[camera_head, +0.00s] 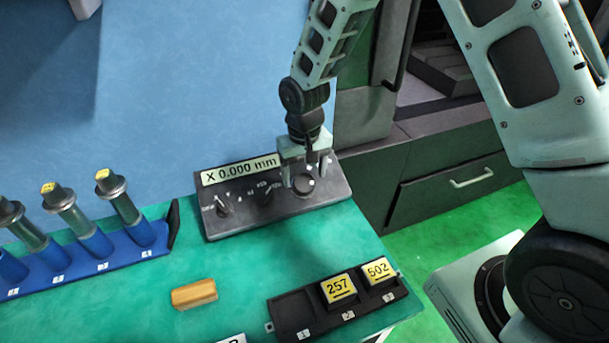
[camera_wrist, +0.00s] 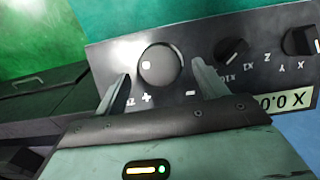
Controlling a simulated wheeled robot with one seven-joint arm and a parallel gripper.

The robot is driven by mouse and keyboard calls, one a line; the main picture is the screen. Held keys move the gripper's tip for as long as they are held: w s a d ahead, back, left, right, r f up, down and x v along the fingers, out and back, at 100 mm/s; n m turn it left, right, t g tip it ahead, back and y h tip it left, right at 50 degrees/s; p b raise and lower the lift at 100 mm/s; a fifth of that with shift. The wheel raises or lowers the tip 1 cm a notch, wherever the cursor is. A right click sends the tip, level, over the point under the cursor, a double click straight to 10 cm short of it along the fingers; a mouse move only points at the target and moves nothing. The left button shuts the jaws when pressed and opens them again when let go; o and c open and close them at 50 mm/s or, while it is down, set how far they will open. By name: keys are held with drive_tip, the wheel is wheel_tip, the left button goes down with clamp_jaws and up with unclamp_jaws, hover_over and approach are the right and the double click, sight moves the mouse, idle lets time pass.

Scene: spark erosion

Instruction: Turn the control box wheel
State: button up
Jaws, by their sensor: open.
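The control box (camera_head: 228,223) is a dark grey panel on the green table, with an "X 0.000 mm" display (camera_head: 240,169). Its round wheel (camera_head: 304,184) is at the right end and carries a small light dot. In the wrist view the wheel (camera_wrist: 160,66) shows large, with plus and minus marks by it. My gripper (camera_head: 306,178) is over the wheel, its fingers pointing down. In the wrist view my gripper (camera_wrist: 160,78) is open, one finger on each side of the wheel, with visible gaps. I cannot tell the fingertips' exact height against the wheel.
Two smaller knobs, a middle one (camera_head: 266,195) and a left one (camera_head: 222,208), sit on the same box. A blue rack (camera_head: 85,262) of tool holders stands left. A yellow block (camera_head: 194,294) and a black tray (camera_head: 293,308) with blocks 257 and 502 lie in front.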

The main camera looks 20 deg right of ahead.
sight(305, 185)
drive_tip(key=shift+f, duration=1.2)
drive_tip(key=c, duration=1)
drive_tip(key=shift+o, duration=0.2)
drive_tip(key=shift+n, duration=0.3)
drive_tip(key=shift+a+f+n+h+b, duration=0.15)
drive_tip(key=shift+n+h+b, duration=0.2)
drive_tip(key=shift+n, duration=0.45)
drive_tip(key=n+h, duration=0.1)
drive_tip(key=n, duration=0.1)
drive_tip(key=n+h+b, duration=0.1)
drive_tip(key=n, duration=0.1)
drive_tip(key=shift+s+a+t, duration=0.1)
drive_tip(key=shift+s+t, duration=0.05)
drive_tip(key=shift+t, duration=0.15)
drive_tip(key=n+t+h+b, duration=0.1)
drive_tip(key=n+b, duration=0.1)
drive_tip(key=n, duration=0.2)
drive_tip(key=shift+s+n+b, duration=0.1)
drive_tip(key=shift+n+b, duration=0.2)
drive_tip(key=shift+n, duration=0.1)
